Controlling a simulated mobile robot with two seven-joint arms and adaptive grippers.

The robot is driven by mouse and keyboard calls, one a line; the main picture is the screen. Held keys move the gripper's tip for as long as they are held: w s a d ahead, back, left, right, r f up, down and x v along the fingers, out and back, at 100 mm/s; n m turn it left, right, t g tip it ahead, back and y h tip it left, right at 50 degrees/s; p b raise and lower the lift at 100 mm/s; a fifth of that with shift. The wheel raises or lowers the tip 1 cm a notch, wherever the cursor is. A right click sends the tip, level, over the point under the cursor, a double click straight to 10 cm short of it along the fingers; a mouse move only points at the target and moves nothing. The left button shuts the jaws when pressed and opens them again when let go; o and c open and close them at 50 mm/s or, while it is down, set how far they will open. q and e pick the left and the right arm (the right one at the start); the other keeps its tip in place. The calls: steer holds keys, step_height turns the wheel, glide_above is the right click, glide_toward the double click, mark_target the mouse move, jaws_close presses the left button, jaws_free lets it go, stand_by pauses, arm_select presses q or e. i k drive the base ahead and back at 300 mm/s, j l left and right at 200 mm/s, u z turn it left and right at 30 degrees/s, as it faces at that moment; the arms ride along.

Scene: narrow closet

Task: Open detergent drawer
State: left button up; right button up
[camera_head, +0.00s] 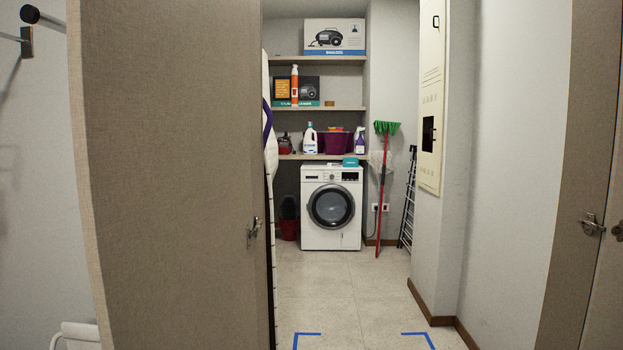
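A white front-loading washing machine (331,207) stands at the far end of the closet, facing me. Its round dark door (331,206) looks shut. The detergent drawer (313,174) seems to be at the top left of the front panel and looks flush, though it is too small to be sure. Neither of my grippers shows in the head view.
An open closet door (175,180) fills the left, its handle (254,228) near its right edge. Blue tape corners (307,334) mark the floor. The tiled floor (330,285) is clear up to the washer. A green broom (387,128) and folded rack (408,200) lean at right.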

mark_target(306, 177)
steer(key=z, duration=0.9)
steer(key=i+l+z, duration=0.1)
steer(key=i, duration=0.35)
steer(key=i+l+z, duration=0.1)
steer(key=i, duration=0.35)
steer(key=i+j+u, duration=0.1)
steer(key=i+u, duration=0.35)
steer(key=i, duration=0.3)
steer(key=i+l+u, duration=0.15)
steer(key=i+u, duration=0.3)
steer(key=i, duration=0.3)
steer(key=i+u, duration=0.15)
steer(key=i, duration=0.7)
steer(key=i+l+u, duration=0.1)
steer(key=i, duration=0.75)
steer(key=i+u, duration=0.25)
steer(key=i, duration=0.6)
steer(key=i+l+u, duration=0.1)
steer(key=i+u, duration=0.15)
steer(key=i, duration=0.6)
